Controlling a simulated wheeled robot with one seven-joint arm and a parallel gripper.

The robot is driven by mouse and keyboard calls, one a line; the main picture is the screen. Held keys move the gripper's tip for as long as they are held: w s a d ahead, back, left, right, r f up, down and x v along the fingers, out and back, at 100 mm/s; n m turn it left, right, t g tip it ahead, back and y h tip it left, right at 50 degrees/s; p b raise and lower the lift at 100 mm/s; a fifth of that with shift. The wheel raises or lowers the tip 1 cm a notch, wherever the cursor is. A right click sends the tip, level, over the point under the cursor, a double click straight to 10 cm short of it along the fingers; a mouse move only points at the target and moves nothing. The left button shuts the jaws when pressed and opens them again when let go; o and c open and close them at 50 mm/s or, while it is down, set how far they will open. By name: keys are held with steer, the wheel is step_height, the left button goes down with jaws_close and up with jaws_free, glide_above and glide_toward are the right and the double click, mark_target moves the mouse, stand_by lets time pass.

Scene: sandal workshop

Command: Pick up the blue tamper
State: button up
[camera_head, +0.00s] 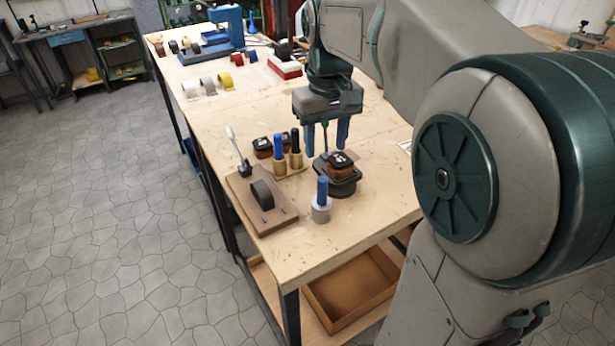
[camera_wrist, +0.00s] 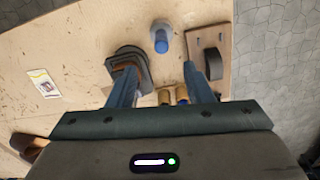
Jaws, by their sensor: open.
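A blue-handled tool with a wide pale metal base (camera_head: 321,204) stands upright near the table's front edge. It also shows in the wrist view (camera_wrist: 161,38), past my fingertips. Another blue-handled tool with a brass-coloured base (camera_head: 278,152) stands upright in a small wooden holder, beside a similar black-handled one (camera_head: 296,150). I cannot tell by looks alone which blue one is the tamper. My gripper (camera_head: 326,142) is open and empty, pointing down above the table, behind the pale-based tool. In the wrist view my fingers (camera_wrist: 158,70) are spread with nothing between their tips.
A dark round stand with a brown and black block (camera_head: 341,168) is just below my gripper. A wooden board with a dark roller (camera_head: 262,194) lies at the front left. Tape rolls (camera_head: 207,86) and a red box (camera_head: 285,67) are farther back. The table's middle is clear.

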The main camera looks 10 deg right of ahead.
mark_target(322, 192)
step_height(322, 192, down, 8)
steer(key=shift+w+r, duration=0.1)
steer(key=shift+a+f+p, duration=0.15)
steer(key=shift+f+p, duration=0.2)
steer(key=shift+f, duration=2.65)
jaws_close()
